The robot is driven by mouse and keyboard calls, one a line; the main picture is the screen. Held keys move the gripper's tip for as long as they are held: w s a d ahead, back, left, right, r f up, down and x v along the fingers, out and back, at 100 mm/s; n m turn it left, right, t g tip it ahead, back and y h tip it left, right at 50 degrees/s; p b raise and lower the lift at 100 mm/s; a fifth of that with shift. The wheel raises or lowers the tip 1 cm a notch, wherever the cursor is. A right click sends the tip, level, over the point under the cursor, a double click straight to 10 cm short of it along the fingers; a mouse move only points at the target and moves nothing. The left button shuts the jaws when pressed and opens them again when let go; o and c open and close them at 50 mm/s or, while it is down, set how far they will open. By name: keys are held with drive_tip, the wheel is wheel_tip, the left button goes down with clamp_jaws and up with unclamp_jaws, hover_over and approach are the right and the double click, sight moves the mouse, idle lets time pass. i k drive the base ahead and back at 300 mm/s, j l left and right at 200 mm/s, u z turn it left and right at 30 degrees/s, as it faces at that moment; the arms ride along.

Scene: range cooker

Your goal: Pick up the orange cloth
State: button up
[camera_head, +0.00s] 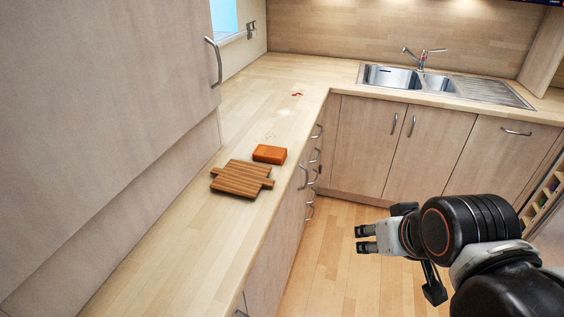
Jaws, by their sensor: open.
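The orange cloth (270,153) looks like a small folded orange block. It lies on the wooden counter, just behind the cutting board, near the counter's front edge. My gripper (362,239) is at the lower right, out over the floor beside the counter. It is open and empty, its fingers pointing left towards the counter. It is well apart from the cloth. Nothing hides the cloth.
A striped wooden cutting board (241,178) lies in front of the cloth, close to it. A small red thing (297,94) and pale crumbs lie farther back on the counter (170,258). A steel sink (400,77) is at the back. Tall cabinets (95,110) stand left.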

sight(266, 153)
drive_tip(key=i+l+u, duration=0.2)
drive_tip(key=u, duration=0.25)
drive_tip(key=i+l+u, duration=0.15)
drive_tip(key=u, duration=0.3)
drive_tip(key=i+l, duration=0.15)
drive_tip(key=l, duration=0.2)
drive_tip(key=i+l+u, duration=0.1)
drive_tip(key=l, duration=0.25)
drive_tip(key=i+l+u, duration=0.1)
drive_tip(key=l, duration=0.3)
drive_tip(key=i+l, duration=0.2)
drive_tip(key=l, duration=0.15)
drive_tip(key=i+l+u, duration=0.1)
drive_tip(key=l, duration=0.3)
